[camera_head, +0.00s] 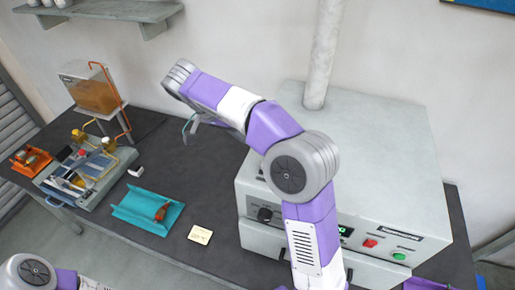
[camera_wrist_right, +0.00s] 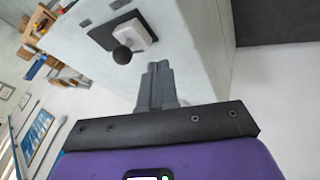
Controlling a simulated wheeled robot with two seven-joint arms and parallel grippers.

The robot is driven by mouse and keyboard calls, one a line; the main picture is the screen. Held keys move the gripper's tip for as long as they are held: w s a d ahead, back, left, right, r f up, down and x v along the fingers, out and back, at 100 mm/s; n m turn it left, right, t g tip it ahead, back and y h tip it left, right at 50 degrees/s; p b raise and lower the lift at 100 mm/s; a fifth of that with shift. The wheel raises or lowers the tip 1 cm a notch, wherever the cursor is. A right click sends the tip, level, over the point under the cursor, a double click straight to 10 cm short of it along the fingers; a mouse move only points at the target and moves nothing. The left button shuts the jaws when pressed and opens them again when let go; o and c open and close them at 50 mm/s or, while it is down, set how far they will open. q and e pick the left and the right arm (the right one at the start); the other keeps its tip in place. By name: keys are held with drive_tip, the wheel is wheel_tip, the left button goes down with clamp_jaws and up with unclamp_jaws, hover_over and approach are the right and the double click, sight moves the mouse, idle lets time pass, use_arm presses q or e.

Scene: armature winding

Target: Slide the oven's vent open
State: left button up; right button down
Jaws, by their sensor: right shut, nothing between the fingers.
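The oven (camera_head: 385,130) is a large pale grey box at the right of the bench. Its vent (camera_wrist_right: 105,30) shows in the right wrist view as a dark plate with a white slider and a round black knob (camera_wrist_right: 122,55) on the oven's side wall. My right gripper (camera_wrist_right: 158,68) is shut and empty, its fingertips apart from the knob, below and right of it in that view. In the head view my right arm crosses in front of the oven and largely hides the hand and the vent. My left gripper is out of view.
A vertical pipe (camera_head: 323,55) rises from the oven's top. Left of the oven, the dark bench holds a teal tray (camera_head: 130,213), a small pale card (camera_head: 200,234), a winding fixture (camera_head: 85,170) and an amber tank (camera_head: 88,92). A shelf (camera_head: 100,12) hangs on the wall.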

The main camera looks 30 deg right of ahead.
drive_tip(key=shift+s+d+f, duration=0.35)
drive_tip(key=shift+s+d, duration=0.1)
drive_tip(key=shift+s, duration=0.2)
drive_tip(key=shift+s+d+f, duration=0.35)
drive_tip(key=shift+s+d, duration=0.1)
drive_tip(key=shift+s, duration=0.15)
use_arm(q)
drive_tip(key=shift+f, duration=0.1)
use_arm(e)
drive_tip(key=shift+s+d+f, duration=0.15)
drive_tip(key=shift+s+d, duration=0.2)
drive_tip(key=shift+s, duration=0.3)
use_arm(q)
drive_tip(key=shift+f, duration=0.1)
use_arm(e)
drive_tip(key=shift+s, duration=0.1)
